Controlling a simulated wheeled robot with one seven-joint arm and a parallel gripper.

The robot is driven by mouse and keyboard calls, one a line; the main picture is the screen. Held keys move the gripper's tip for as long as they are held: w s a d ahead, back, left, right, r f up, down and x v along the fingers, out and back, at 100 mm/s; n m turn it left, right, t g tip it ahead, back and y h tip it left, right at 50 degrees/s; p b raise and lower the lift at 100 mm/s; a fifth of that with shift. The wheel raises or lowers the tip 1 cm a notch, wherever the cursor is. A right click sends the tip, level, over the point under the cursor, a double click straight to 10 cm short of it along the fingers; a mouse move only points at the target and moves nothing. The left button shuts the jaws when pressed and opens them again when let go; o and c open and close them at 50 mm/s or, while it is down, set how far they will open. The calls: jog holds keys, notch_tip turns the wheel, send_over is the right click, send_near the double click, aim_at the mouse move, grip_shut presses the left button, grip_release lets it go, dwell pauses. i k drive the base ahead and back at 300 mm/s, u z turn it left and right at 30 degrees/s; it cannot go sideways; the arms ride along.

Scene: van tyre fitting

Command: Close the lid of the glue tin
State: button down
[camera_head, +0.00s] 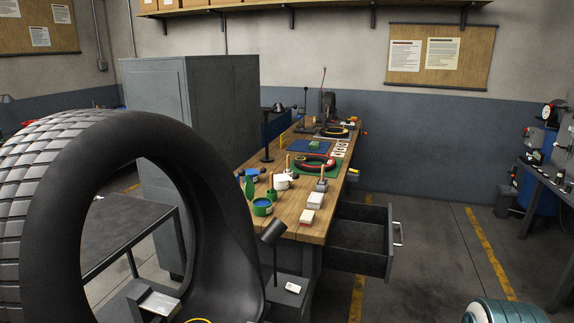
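A small green tin (262,208), open at the top with blue showing inside, stands near the left front edge of the wooden workbench. It looks like the glue tin. A green upright piece (249,188) rises just behind and left of it and looks like its raised lid; I cannot tell whether the two are joined. My gripper is not in view.
A large tyre (226,240) fills the left foreground. The workbench (252,164) also holds a white pot (281,182), white blocks (314,200) and a green mat (330,170). An open drawer (362,240) juts out to the right. Floor right of it is partly clear.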

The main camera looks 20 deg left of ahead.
aim_at(249, 189)
jog(key=i, duration=2.35)
jog(key=u, duration=0.8)
